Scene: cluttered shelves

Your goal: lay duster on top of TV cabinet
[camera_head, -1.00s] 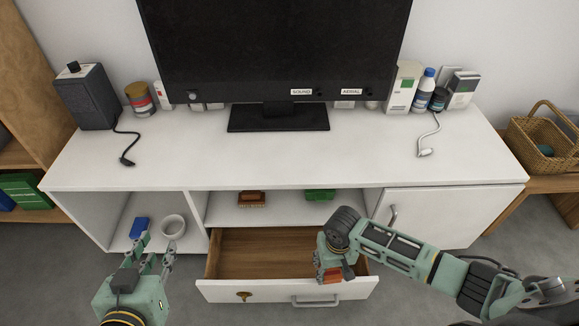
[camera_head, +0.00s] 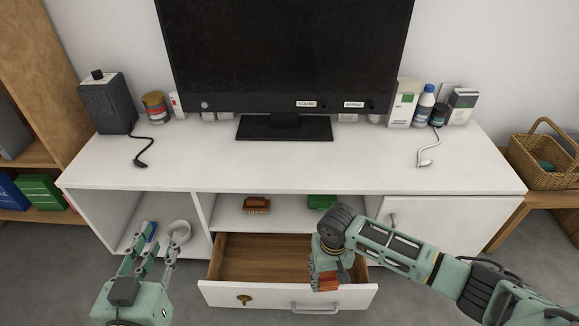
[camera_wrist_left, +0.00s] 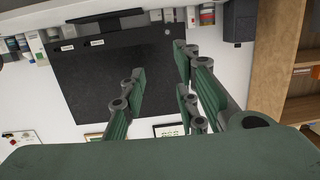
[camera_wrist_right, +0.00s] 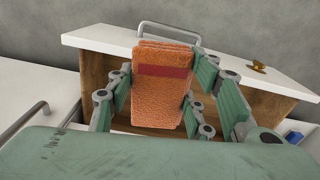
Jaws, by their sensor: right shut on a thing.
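The duster is an orange fuzzy block with a dark red band (camera_wrist_right: 162,85); in the head view its orange end (camera_head: 327,283) shows below my right gripper (camera_head: 326,272). My right gripper is shut on it, over the front of the open drawer (camera_head: 225,293). The white TV cabinet (camera_head: 200,165) has a wide bare top in front of the TV (camera_head: 285,60). My left gripper (camera_head: 150,243) is open and empty, in front of the cabinet's left compartment. The left wrist view shows its fingers apart.
On the cabinet top stand a speaker (camera_head: 107,104) with a cable, a tin (camera_head: 155,107), a white box (camera_head: 403,103), a blue-capped bottle (camera_head: 424,104) and a white cable (camera_head: 428,152). A brown brush (camera_head: 257,204) and a green item (camera_head: 321,201) lie on the middle shelf. The middle top is clear.

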